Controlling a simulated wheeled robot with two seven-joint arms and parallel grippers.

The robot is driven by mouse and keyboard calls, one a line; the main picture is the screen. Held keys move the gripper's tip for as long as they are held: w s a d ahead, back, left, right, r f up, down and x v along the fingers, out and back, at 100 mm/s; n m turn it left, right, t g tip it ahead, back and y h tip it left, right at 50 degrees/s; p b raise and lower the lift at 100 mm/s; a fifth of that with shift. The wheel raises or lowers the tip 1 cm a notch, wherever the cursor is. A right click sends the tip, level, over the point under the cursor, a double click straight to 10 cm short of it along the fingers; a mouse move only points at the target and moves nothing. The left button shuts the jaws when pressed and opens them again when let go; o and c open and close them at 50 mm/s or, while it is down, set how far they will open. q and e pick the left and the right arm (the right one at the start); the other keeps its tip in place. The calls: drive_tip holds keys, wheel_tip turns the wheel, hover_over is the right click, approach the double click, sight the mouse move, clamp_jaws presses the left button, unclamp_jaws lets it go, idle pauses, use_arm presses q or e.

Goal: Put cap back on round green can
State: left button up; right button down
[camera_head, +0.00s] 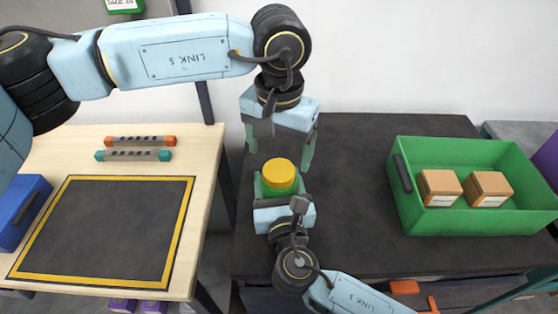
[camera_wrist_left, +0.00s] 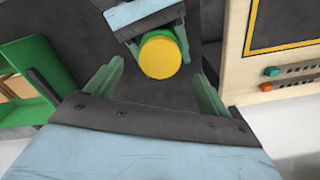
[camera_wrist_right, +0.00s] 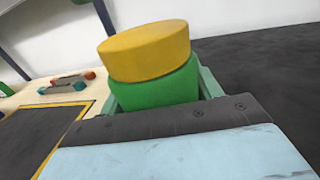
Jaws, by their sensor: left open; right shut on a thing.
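The round green can (camera_wrist_right: 155,93) stands between the fingers of my right gripper (camera_head: 279,190), which is shut on it. The yellow cap (camera_head: 279,173) sits on top of the can, with no clear gap in the right wrist view (camera_wrist_right: 147,51). Whether it is fully seated I cannot tell. My left gripper (camera_head: 279,153) is open and empty, just beyond the can in the head view, fingers pointing down. In the left wrist view the cap (camera_wrist_left: 160,57) shows beyond and between the open fingers, apart from them. The can's lower part is hidden by my right gripper.
A green crate (camera_head: 480,222) with two cardboard boxes (camera_head: 438,188) stands on the dark table (camera_head: 345,150) at right. At left, a wooden table (camera_head: 200,160) holds a yellow-edged dark mat (camera_head: 105,230), two bar-shaped items (camera_head: 135,155) and a blue bin (camera_head: 20,212).

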use_arm(q)
wheel_tip(320, 180, up, 8)
drive_tip(key=shift+f, duration=0.25)
use_arm(e)
drive_tip(key=shift+c, duration=1.2)
unclamp_jaws()
use_arm(q)
drive_tip(key=shift+r, duration=0.1)
use_arm(e)
drive_tip(key=s, duration=0.4)
drive_tip(key=s+d, duration=0.1)
drive_tip(key=s, duration=0.4)
drive_tip(key=s+d, duration=0.1)
drive_tip(key=s, duration=0.3)
drive_tip(key=shift+s, duration=0.15)
